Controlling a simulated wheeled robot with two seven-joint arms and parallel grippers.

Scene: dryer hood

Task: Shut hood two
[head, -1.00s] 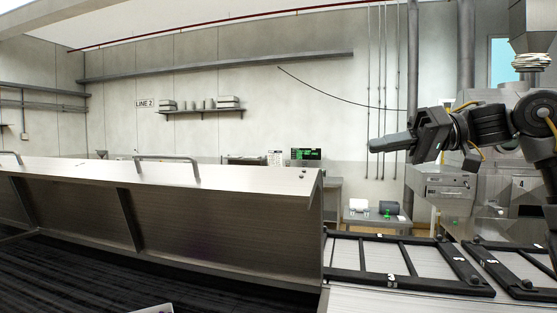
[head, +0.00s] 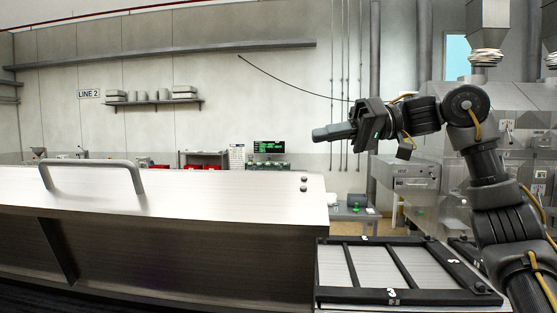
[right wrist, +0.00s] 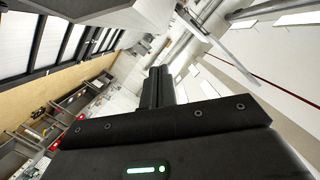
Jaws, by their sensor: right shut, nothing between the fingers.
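A long steel hood (head: 190,255) fills the lower left of the head view. It stands raised, its brushed top panel (head: 225,190) lit and its near face in shade. A bar handle (head: 92,175) stands on the top panel. No number shows on the hood. My right gripper (head: 322,134) points left at the end of its raised arm, in the picture above the hood's right end, apart from the handle. Its fingers are together and empty; they also show shut in the right wrist view (right wrist: 158,88). My left gripper is out of view.
Black frames with pale panels (head: 372,267) lie right of the hood. A grey table (head: 350,212) and steel machines (head: 415,183) stand behind. A shelf (head: 155,103) with stacked items hangs on the back wall. Open air surrounds the right gripper.

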